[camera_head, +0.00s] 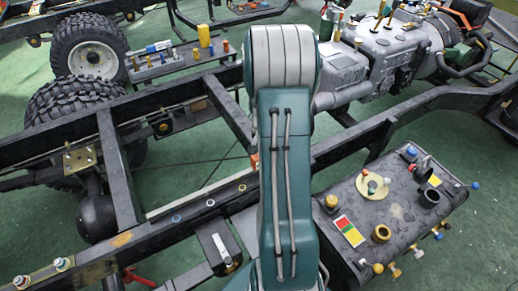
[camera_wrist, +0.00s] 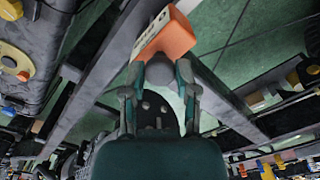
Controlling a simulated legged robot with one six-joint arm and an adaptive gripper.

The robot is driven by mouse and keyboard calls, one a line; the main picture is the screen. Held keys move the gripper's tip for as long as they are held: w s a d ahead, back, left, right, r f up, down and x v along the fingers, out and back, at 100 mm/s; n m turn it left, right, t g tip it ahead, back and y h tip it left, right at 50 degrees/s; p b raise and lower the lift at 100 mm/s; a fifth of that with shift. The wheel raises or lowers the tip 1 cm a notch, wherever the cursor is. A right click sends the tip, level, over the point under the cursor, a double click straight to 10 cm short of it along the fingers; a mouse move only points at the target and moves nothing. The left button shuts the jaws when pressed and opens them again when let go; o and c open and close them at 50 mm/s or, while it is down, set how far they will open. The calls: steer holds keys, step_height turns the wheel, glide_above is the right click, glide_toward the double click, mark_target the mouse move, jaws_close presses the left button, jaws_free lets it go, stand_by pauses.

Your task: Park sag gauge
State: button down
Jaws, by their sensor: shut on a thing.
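In the wrist view my gripper (camera_wrist: 161,75) is shut on an orange block (camera_wrist: 166,40) with a pale face. I take this block to be the sag gauge; no marking on it is readable. The block is tilted in the jaws and lies close to a dark chassis rail (camera_wrist: 112,62). In the head view my green arm covers the gripper and most of what it holds. A small orange patch (camera_head: 254,161) shows at the arm's left edge; I cannot tell if it is the same block.
A dark grey case (camera_head: 400,215) with knobs, cups and a red-yellow-green label (camera_head: 348,231) stands at right. An engine (camera_head: 375,60) is behind it. Chassis rails (camera_head: 180,205) cross the left and middle. Tyres (camera_head: 88,50) stand at far left. Green floor shows between the rails.

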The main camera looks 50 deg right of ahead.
steer(key=shift+w, duration=0.1)
steer(key=shift+c, duration=1.9)
jaws_free()
step_height(320, 180, up, 12)
